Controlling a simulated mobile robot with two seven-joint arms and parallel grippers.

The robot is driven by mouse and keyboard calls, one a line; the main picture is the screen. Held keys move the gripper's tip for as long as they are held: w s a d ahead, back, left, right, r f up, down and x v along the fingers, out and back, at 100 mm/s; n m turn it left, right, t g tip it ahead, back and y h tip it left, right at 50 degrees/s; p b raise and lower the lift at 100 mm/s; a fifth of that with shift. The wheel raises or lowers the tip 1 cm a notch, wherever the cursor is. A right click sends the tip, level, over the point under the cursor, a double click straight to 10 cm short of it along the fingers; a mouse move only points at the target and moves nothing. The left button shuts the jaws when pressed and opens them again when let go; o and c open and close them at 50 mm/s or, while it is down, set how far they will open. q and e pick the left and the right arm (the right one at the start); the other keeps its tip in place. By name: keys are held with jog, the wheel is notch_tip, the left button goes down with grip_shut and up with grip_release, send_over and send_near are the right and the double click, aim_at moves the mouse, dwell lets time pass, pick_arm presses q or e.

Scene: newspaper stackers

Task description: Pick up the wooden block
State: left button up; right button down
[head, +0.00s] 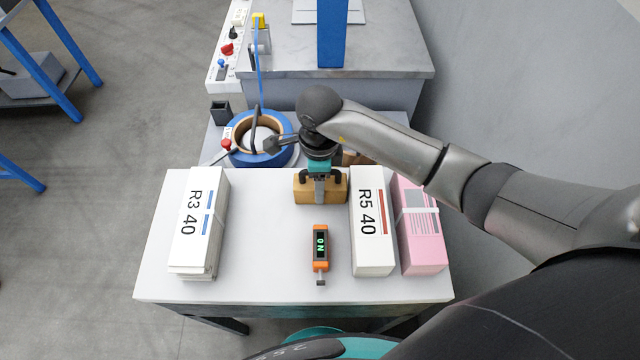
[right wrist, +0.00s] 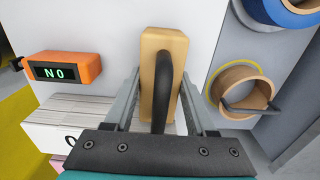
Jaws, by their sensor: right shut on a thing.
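The wooden block (head: 334,192) is a tan block near the back edge of the white table, left of the R5 40 stack. My right gripper (head: 319,194) is over it from above, with its fingers down at the block. In the right wrist view the block (right wrist: 163,50) stands between the two fingers of the right gripper (right wrist: 158,110), and a dark curved handle runs along it. The right gripper is shut on the block, which appears to be at the tabletop; I cannot tell whether it is lifted. My left gripper is not in view.
The white table (head: 270,265) also bears an R3 40 stack (head: 200,222), an orange display device (head: 320,250), an R5 40 stack (head: 371,225) and a pink stack (head: 417,230). A blue tape roll (head: 284,155) lies behind. The table's middle left is clear.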

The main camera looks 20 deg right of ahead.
jog(key=shift+r, duration=0.15)
notch_tip(320, 180, up, 20)
jog(key=p, duration=0.1)
dwell(0.4)
jog(key=shift+w, duration=0.1)
jog(key=w+d+r+n+b, duration=0.2)
jog(key=w+r+n+b, duration=0.1)
jog(key=n, duration=0.7)
jog(key=w+d+r+n+b, duration=0.2)
jog(key=w+r+n+b, duration=0.1)
jog(key=n, duration=0.8)
jog(key=shift+w+r+b, duration=0.3)
jog(key=shift+r+b, duration=0.55)
jog(key=shift+r, duration=0.35)
jog(key=shift+d, duration=0.1)
